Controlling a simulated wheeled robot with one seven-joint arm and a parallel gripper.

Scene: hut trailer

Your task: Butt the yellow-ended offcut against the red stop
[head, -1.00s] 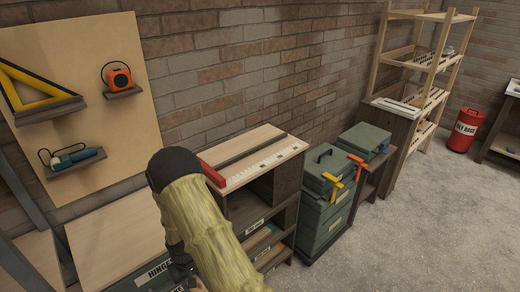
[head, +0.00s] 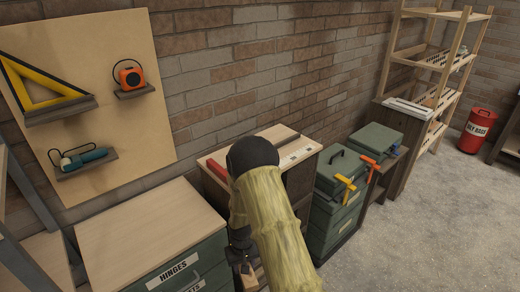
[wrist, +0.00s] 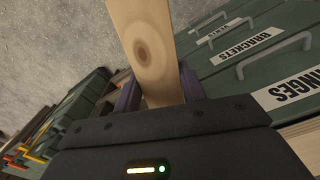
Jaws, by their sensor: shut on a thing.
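The red stop (head: 217,171) is a red bar at the left end of a wooden-topped bench, partly hidden behind my yellow-sleeved arm in the head view. A white scale strip (head: 297,157) runs along the bench top. In the wrist view, my gripper (wrist: 158,92) is shut on a pale wooden offcut (wrist: 145,40) with a dark knot. One finger is on each side of it. The offcut's far end runs out of the picture, and no yellow end shows. My gripper hangs low in front of the units, apart from the red stop.
A drawer cabinet (head: 150,228) with a bare top stands left of the bench; its handles stick out close to the offcut in the wrist view. Green cases (head: 343,168) with clamps stand to the right. Grey floor (head: 420,225) is clear at right.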

